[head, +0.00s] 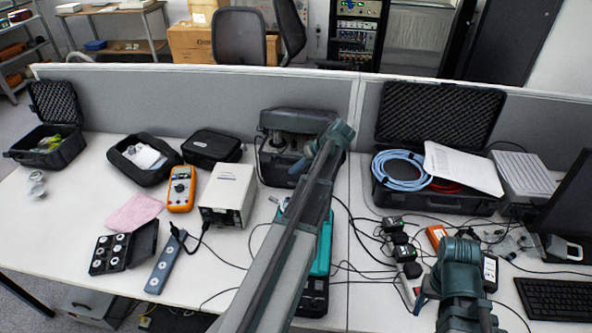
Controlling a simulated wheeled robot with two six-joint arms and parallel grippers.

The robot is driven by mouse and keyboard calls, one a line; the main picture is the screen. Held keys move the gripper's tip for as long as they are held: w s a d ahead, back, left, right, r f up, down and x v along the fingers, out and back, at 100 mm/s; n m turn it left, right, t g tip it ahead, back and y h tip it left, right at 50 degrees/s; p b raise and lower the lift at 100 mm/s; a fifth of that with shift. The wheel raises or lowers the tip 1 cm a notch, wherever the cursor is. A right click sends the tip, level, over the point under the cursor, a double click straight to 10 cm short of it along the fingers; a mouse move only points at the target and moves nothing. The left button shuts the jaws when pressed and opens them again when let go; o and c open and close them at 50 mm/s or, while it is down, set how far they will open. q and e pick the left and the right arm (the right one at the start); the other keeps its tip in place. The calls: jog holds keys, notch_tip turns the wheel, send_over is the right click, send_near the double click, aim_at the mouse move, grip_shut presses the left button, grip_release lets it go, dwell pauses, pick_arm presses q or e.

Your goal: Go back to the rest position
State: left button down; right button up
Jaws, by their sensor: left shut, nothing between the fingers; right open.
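My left arm reaches from the bottom edge up over the middle of the table. Its gripper (314,160) is at the far end, in front of the dark case at the back, and appears shut and empty. My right gripper (424,292) is low on the right, above the cables and small devices. It is open, with nothing seen between its fingers; the wrist and arm partly hide it. How far either gripper is above the table is hard to tell.
An orange multimeter (181,189), a white box (228,194) and a black case of round weights (111,253) stand left. An open case (437,203) with blue cable, a keyboard (556,298) and a monitor (570,208) are right. A grey partition (215,100) runs behind.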

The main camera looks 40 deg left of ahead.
pick_arm(q)
jog(key=shift+d, duration=0.1)
jog(key=s+d+f+m+t+h, duration=0.1)
jog(key=s+d+m, duration=0.25)
jog(key=d, duration=0.75)
jog(key=s+d+f+m+t+h, duration=0.15)
jog(key=d+m, duration=0.25)
jog(key=d, duration=0.6)
jog(key=s+d+f+m+h, duration=0.1)
jog(key=s+d+m, duration=0.3)
jog(key=s+d, duration=0.3)
jog(key=s+d+m+h, duration=0.2)
jog(key=s+d+m, duration=0.2)
jog(key=d, duration=0.8)
jog(key=s, duration=0.2)
jog(key=shift+s+d+f+g, duration=0.15)
jog(key=shift+s+f+g, duration=0.2)
jog(key=shift+f, duration=0.05)
